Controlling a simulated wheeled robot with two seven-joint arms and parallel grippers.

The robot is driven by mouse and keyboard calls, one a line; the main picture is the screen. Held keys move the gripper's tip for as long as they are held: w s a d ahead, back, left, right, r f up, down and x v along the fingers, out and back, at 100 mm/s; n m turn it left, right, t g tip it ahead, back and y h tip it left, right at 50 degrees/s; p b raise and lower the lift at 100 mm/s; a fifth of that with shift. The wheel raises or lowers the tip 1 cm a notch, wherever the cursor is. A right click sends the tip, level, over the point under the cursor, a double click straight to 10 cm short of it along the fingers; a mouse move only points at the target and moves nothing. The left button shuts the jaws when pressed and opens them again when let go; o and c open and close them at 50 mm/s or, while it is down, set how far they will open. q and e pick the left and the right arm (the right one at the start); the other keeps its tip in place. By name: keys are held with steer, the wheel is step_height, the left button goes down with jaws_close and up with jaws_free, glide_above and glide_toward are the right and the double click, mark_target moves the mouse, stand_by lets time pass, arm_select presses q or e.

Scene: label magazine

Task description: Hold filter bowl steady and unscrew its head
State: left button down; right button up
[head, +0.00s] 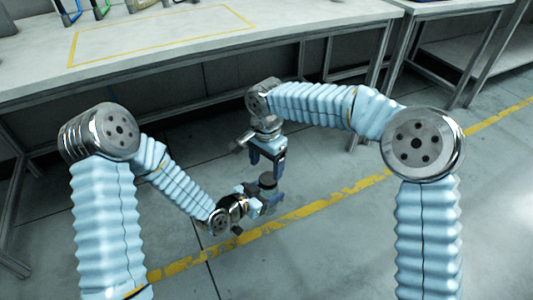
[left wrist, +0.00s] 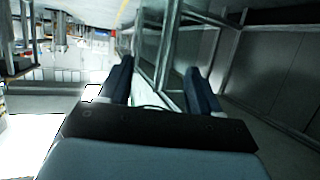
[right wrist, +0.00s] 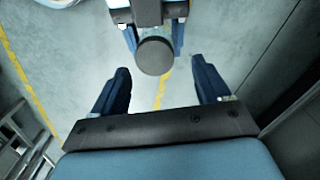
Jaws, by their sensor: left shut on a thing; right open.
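The filter's round dark grey head (head: 268,180) sits on top of the bowl, below my right gripper in the head view. In the right wrist view the head (right wrist: 154,56) shows from above as a plain disc. My left gripper (head: 262,197) is shut on the filter bowl from the side, holding it in the air. The bowl is mostly hidden by the head and fingers and is hard to make out in the left wrist view. My right gripper (head: 267,166) points down, open and empty, just above the head. Its fingers (right wrist: 163,84) look apart from it.
A long workbench (head: 200,60) with a yellow outlined rectangle (head: 165,35) stands beyond my arms. Several coloured items sit at its far left edge. Another bench (head: 440,8) is at the right. Below the grippers is open grey floor with a yellow line (head: 320,207).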

mark_target(265, 178)
steer(key=shift+f, duration=1.8)
steer(key=shift+c, duration=0.2)
steer(key=shift+a, duration=0.1)
steer(key=c, duration=1)
steer(key=n, duration=0.4)
steer(key=shift+r+n, duration=0.1)
steer(key=shift+n, duration=0.3)
steer(key=shift+c, duration=0.2)
steer(key=n, duration=0.5)
steer(key=shift+s+a, duration=0.1)
steer(key=shift+s, duration=0.05)
steer(key=shift+r, duration=0.1)
steer(key=o, duration=1.2)
steer(key=shift+c, duration=0.2)
